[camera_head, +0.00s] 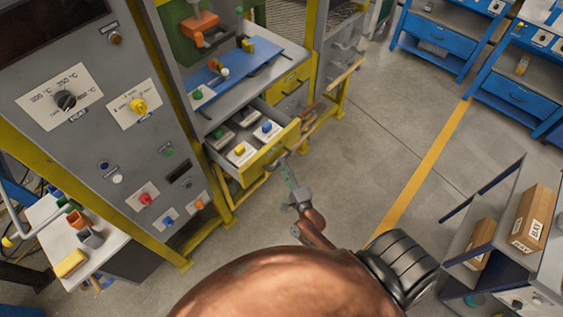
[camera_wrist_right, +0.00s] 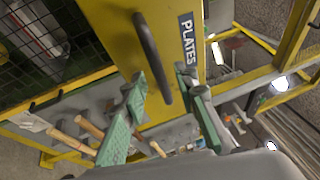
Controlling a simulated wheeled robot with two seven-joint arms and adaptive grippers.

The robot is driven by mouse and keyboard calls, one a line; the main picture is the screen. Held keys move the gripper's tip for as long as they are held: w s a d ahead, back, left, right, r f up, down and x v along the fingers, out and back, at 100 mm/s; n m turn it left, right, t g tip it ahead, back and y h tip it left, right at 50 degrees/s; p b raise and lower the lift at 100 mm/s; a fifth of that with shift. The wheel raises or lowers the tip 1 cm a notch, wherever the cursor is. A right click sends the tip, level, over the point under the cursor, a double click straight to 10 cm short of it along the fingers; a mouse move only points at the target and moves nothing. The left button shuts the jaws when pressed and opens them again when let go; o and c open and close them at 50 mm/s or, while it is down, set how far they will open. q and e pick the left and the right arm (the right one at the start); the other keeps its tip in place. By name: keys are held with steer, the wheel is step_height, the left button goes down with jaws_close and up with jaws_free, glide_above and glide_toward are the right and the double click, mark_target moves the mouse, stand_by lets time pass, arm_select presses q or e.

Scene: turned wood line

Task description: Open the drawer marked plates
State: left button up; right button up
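The plates drawer (camera_head: 270,158) is pulled out of the grey and yellow bench in the head view, with its inside showing. In the right wrist view its yellow front (camera_wrist_right: 115,20) carries a label reading PLATES (camera_wrist_right: 188,40) and a dark bar handle (camera_wrist_right: 150,52). My right gripper (camera_head: 284,166) is in front of the drawer front. In the wrist view its green fingers (camera_wrist_right: 161,76) are apart, one on each side of the handle's lower end, with gaps visible; I cannot tell whether either touches it. My left gripper is not in view.
The drawer holds blocks with green, blue and yellow knobs. Another yellow drawer (camera_head: 292,82) is beside it, shut. A control panel (camera_head: 110,110) stands to the left. Wooden-handled tools (camera_wrist_right: 75,140) lie below the drawer. A shelf with boxes (camera_head: 533,218) is at right; grey floor lies between.

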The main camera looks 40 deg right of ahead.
steer(key=v, duration=1)
steer(key=s+a+f+n+g+y, duration=0.1)
steer(key=s+f+n+g, duration=0.25)
steer(key=f, duration=0.75)
steer(key=s+a+f+n+g+y, duration=0.1)
steer(key=s+f+n+g, duration=0.3)
steer(key=f, duration=0.7)
steer(key=s+a+f+n+g+y, duration=0.15)
steer(key=s+f+n, duration=0.4)
steer(key=f, duration=0.55)
steer(key=s+d+f+n+g, duration=0.1)
steer(key=s+f+n+g, duration=0.3)
steer(key=s, duration=1)
steer(key=s+d+f+n+g, duration=0.1)
steer(key=s+f+n+g, duration=0.4)
steer(key=s+f, duration=0.6)
steer(key=s+g, duration=0.1)
steer(key=s, duration=0.3)
steer(key=shift+f, duration=0.2)
